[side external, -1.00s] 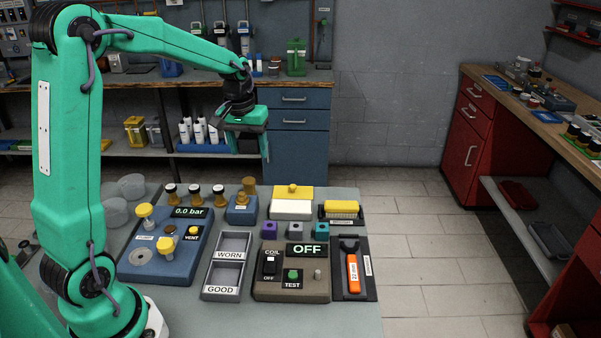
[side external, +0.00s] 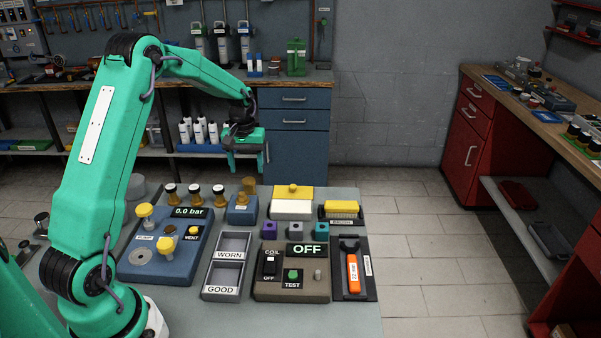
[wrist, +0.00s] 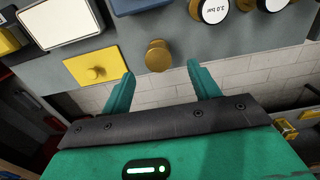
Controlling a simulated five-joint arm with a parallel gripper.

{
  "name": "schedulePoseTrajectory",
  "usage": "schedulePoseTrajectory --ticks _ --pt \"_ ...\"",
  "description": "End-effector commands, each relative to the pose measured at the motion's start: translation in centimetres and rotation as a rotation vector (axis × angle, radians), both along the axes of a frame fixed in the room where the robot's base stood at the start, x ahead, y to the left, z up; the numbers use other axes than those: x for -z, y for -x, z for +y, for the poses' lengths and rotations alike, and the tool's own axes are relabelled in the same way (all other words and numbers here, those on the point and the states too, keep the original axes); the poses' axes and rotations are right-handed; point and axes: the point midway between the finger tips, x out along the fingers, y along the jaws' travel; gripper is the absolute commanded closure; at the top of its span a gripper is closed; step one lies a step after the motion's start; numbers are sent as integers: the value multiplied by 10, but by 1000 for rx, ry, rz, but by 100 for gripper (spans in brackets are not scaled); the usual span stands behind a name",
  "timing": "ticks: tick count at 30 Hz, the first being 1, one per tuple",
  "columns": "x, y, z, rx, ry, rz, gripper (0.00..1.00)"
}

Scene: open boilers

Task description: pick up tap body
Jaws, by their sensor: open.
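A brass piece with a rounded top, which looks like the tap body (wrist: 158,55), stands on the grey bench near its back edge. It also shows in the side view (side external: 249,184), behind a small blue block (side external: 241,215). My gripper (side external: 249,166) is above the back edge of the bench, close to the brass piece and slightly higher. In the wrist view my gripper (wrist: 160,72) is open and empty. The brass piece appears between and just beyond the fingertips, apart from both. Its lower part is hidden in the wrist view.
A yellow plate with a knob (wrist: 93,68) lies left of the brass piece, by a white tray (side external: 291,209). Round gauges (side external: 194,189) stand to its other side. A pump unit (side external: 160,262), a WORN/GOOD tray (side external: 226,267) and a coil tester (side external: 291,285) fill the front.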

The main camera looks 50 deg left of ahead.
Motion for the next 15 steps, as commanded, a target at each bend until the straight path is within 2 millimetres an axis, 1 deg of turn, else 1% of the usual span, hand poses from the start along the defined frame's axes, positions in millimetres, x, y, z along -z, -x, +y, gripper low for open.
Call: schedulePoseTrajectory --ticks 1,4,11,15 --pt "5 0 0 0 1 3 39" --pt "13 0 -1 1 1 2 39" --pt "16 0 -1 1 1 1 39" --pt "22 0 -1 1 1 2 39"
